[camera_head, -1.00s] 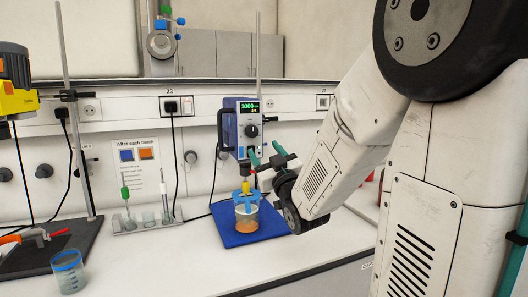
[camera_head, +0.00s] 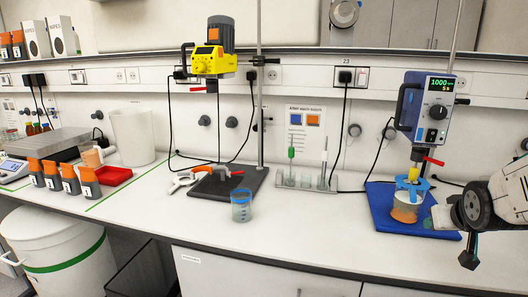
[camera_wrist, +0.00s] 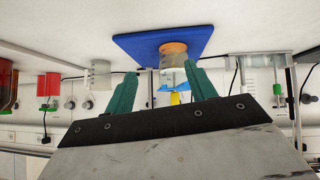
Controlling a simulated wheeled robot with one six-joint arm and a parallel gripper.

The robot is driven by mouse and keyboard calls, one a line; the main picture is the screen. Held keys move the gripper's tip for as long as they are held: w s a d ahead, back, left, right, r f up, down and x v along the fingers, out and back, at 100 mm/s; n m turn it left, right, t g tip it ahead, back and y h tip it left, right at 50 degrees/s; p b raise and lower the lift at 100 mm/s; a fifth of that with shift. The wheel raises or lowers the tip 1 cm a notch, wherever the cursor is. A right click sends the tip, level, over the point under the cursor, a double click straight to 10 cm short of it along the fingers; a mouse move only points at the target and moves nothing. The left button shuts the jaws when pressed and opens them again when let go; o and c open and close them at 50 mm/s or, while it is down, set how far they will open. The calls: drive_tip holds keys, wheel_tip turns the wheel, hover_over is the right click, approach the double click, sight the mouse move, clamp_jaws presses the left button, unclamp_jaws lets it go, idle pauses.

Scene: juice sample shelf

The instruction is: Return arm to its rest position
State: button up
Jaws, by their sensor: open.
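My gripper (camera_wrist: 161,72) is open, its two green fingers spread with nothing held. In the wrist view, a beaker of orange liquid (camera_wrist: 172,50) shows beyond and between the fingers, apart from them. In the head view, this blue-rimmed beaker (camera_head: 405,212) stands on a blue mat (camera_head: 385,219) under the blue stirrer (camera_head: 425,112), whose display reads 1000. My arm (camera_head: 508,195) reaches in from the right edge beside the mat; most of it is out of view.
A yellow stirrer (camera_head: 211,64) hangs on a stand to the left. An empty blue-rimmed beaker (camera_head: 241,206) stands in front of it. Orange-capped bottles (camera_head: 71,180), a red tray (camera_head: 114,176) and a white bin (camera_head: 50,245) are further left. The bench front is mostly clear.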

drive_tip(key=s+a+r+n+g+y, duration=0.1)
drive_tip(key=s+a+r+g, duration=0.1)
drive_tip(key=s+a, duration=0.6)
drive_tip(key=s+a+r+n+g+y, duration=0.1)
drive_tip(key=s+a+g, duration=0.4)
drive_tip(key=s, duration=0.8)
drive_tip(key=shift+s+a+r+y, duration=0.4)
drive_tip(key=shift+a+r+y, duration=0.35)
drive_tip(key=shift+a, duration=1.05)
